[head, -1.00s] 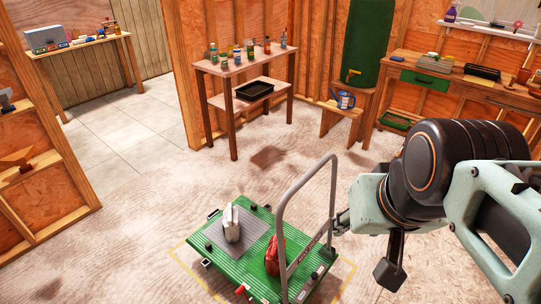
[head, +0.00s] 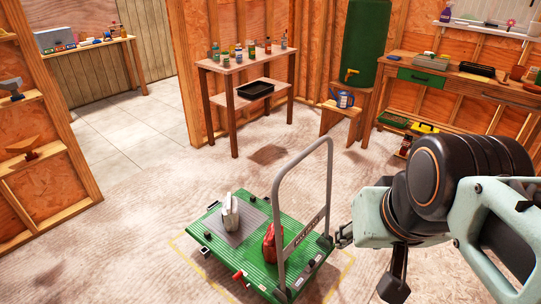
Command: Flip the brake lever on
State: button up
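A green platform cart (head: 212,242) with a grey upright push handle (head: 329,180) stands on the floor at the lower middle of the head view. A small red lever (head: 239,276), which looks like the brake lever, sits at the cart's near edge, left of the handle's near foot. My gripper (head: 341,237) is at the right of the cart, just beyond the handle's right post. It is small and side-on, so its finger opening cannot be made out. It is well apart from the red lever, with the handle between them.
A grey-white object (head: 230,214) and a red bag-like object (head: 272,243) stand on the cart. Yellow floor lines edge it. A wooden shelf table (head: 238,67) with bottles, a green tank (head: 367,45) and a workbench (head: 480,85) stand behind. Floor left of the cart is clear.

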aim_at(238, 275)
jog(key=k+j+u, duration=0.1)
jog(key=u, duration=0.65)
jog(key=l+u, duration=0.1)
jog(key=z, duration=0.45)
jog(key=i+j+z, duration=0.1)
jog(key=i, duration=0.35)
jog(key=i+j+z, duration=0.15)
jog(key=i, duration=0.35)
jog(key=k+u, duration=0.65)
jog(key=u, duration=0.25)
